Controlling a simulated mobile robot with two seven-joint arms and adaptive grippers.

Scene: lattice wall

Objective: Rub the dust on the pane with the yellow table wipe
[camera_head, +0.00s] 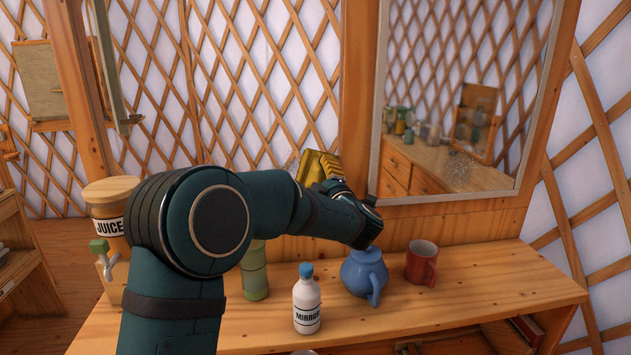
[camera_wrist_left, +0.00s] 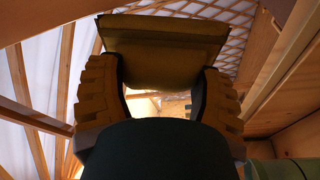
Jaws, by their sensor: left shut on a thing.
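The pane (camera_head: 455,100) is a wood-framed mirror at upper right in the head view. A pale speckled dust patch (camera_head: 460,172) shows on its lower part. My left gripper (camera_head: 328,164) is raised beside the frame's left post, left of the glass and apart from the dust. It is shut on the yellow wipe (camera_head: 309,168), which is partly hidden by a ridged finger. In the left wrist view the wipe (camera_wrist_left: 165,45) spans between both finger pads, looking dark olive in shadow. My right gripper is not in view.
On the wooden counter (camera_head: 450,295) stand a juice dispenser (camera_head: 110,205), a green container (camera_head: 255,272), a white bottle labelled MIRROR (camera_head: 307,303), a blue jug (camera_head: 364,272) and a red mug (camera_head: 422,262). My forearm passes above several of them. The counter's right side is clear.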

